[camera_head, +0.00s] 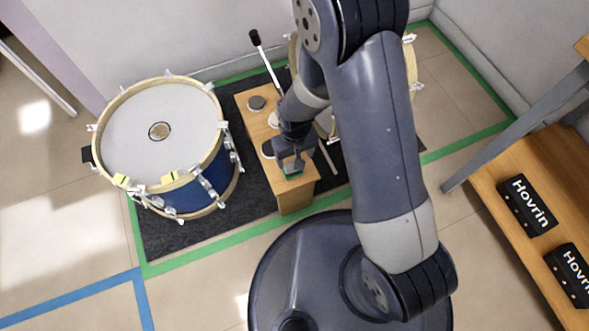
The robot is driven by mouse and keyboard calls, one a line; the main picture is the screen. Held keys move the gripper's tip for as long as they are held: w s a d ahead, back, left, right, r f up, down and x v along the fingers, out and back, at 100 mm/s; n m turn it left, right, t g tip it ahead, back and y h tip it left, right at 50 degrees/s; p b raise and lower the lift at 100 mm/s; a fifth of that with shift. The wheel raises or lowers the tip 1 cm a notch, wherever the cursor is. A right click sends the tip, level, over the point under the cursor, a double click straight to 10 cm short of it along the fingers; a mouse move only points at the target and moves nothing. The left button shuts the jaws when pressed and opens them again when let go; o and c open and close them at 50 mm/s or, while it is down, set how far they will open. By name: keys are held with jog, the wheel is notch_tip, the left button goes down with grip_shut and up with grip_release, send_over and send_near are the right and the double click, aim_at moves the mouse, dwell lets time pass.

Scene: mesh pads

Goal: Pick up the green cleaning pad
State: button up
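The green cleaning pad (295,177) shows as a small dark green patch at the near end of a narrow wooden bench (290,198). My gripper (291,167) points down right over the pad and covers most of it. The fingers are small and dark here, so I cannot tell whether they touch the pad or how far apart they are.
Other small round pads, one grey (257,103) and one dark (267,149), lie on the bench. A blue drum (160,130) stands close on the left. A wooden shelf (490,205) with black Hovrin boxes (527,206) is on the right. My arm hides the area behind it.

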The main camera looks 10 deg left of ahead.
aim_at(292, 165)
jog(key=f+b, duration=0.1)
jog(key=f, duration=0.1)
jog(key=f+b, duration=0.1)
jog(key=f, duration=0.1)
jog(key=f+b, duration=0.1)
jog(key=f, duration=0.1)
jog(key=shift+a+f, duration=0.15)
jog(key=shift+a, duration=0.25)
jog(key=c, duration=1.1)
notch_tip(292, 165, up, 10)
jog(key=p, duration=0.4)
jog(key=shift+c, duration=0.2)
